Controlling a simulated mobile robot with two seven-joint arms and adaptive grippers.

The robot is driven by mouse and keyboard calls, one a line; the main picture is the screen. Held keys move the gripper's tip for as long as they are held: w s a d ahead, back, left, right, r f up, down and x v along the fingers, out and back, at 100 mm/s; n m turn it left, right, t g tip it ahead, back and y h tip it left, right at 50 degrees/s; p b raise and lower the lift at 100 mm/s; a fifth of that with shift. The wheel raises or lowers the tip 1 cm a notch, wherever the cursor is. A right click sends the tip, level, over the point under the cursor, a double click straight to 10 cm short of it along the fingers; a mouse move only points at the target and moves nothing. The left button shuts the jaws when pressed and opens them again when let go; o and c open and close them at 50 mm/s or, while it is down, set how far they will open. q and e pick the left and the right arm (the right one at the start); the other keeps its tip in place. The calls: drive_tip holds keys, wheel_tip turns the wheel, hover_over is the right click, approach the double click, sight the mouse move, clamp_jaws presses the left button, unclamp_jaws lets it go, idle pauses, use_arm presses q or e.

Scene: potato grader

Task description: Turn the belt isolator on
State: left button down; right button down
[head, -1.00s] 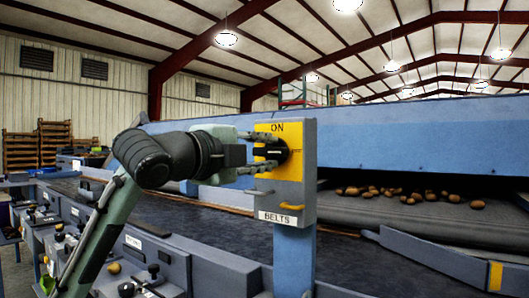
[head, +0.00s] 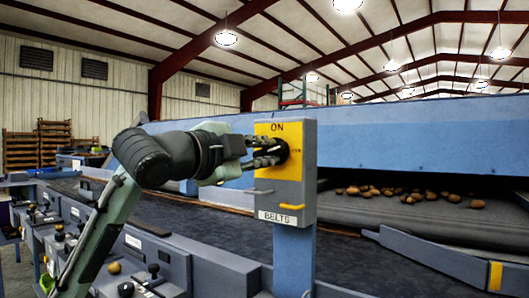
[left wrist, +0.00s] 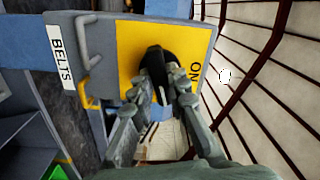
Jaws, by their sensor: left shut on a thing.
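The belt isolator is a grey box with a yellow plate (head: 265,130) marked ON at its top and a BELTS label (head: 277,217) at its bottom, on a blue post. A black rotary handle (head: 282,151) sits on the plate. My left gripper (head: 270,150) reaches it from the left and is shut on the handle. In the left wrist view the fingers (left wrist: 165,98) close on both sides of the black handle (left wrist: 154,62), partly hiding it. The handle's exact angle is hard to read. My right gripper is not in view.
A grey loop handle (head: 258,192) and a yellow hasp (head: 291,206) stick out below the plate. Potatoes (head: 400,194) lie on the belt at the right. A control console (head: 150,262) with knobs stands at the lower left.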

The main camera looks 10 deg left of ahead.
use_arm(q)
drive_tip(key=n, duration=1)
drive_tip(key=shift+n, duration=2.3)
drive_tip(key=c, duration=1.5)
unclamp_jaws()
drive_tip(key=v, duration=1.2)
